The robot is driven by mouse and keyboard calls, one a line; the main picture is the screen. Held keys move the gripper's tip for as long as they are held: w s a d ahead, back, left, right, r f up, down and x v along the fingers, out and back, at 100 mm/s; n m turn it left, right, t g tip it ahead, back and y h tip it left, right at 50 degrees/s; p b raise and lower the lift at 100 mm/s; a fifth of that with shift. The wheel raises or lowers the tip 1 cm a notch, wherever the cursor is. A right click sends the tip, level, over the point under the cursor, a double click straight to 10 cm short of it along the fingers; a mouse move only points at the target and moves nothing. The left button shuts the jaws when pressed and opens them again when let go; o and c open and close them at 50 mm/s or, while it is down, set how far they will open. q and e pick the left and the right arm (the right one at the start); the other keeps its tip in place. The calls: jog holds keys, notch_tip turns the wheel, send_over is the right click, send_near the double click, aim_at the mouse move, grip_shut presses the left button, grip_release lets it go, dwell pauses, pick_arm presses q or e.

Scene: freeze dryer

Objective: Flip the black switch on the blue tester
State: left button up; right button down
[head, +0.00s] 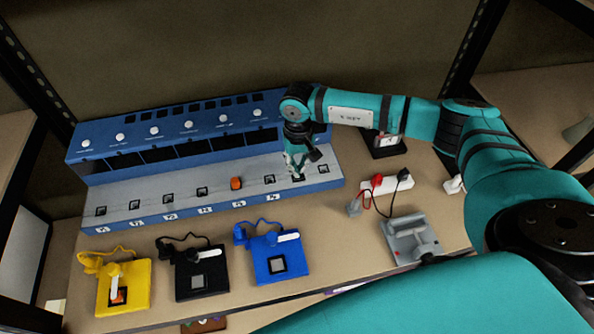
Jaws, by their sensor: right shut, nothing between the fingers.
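The blue tester (225,199) is a long console at the back of the table, with a grey sloped front and a row of small black switches. One of these switches (269,179) sits just left of my right gripper, and another (324,169) sits just right of it. An orange switch (236,183) is farther left in the row. My right gripper (299,176) is shut and empty, pointing down at the row near its right end. It partly hides a switch under its fingertips, and I cannot tell whether it touches it. My left gripper is not in view.
Yellow (139,291), black (214,282) and blue (294,262) box devices with cables stand along the front edge. A white strip with red and black plugs (388,186) and a grey device (411,238) are at the right. Bare table lies between.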

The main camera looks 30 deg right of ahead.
jog(key=shift+s+f+b, duration=0.1)
jog(key=shift+f+b, duration=1.05)
jog(key=shift+f, duration=0.05)
dwell(0.4)
jog(key=shift+r+p, duration=0.45)
jog(key=shift+r, duration=0.3)
jog(key=shift+r+p, duration=1.25)
jog(key=shift+r, duration=1.55)
jog(key=shift+f, duration=0.1)
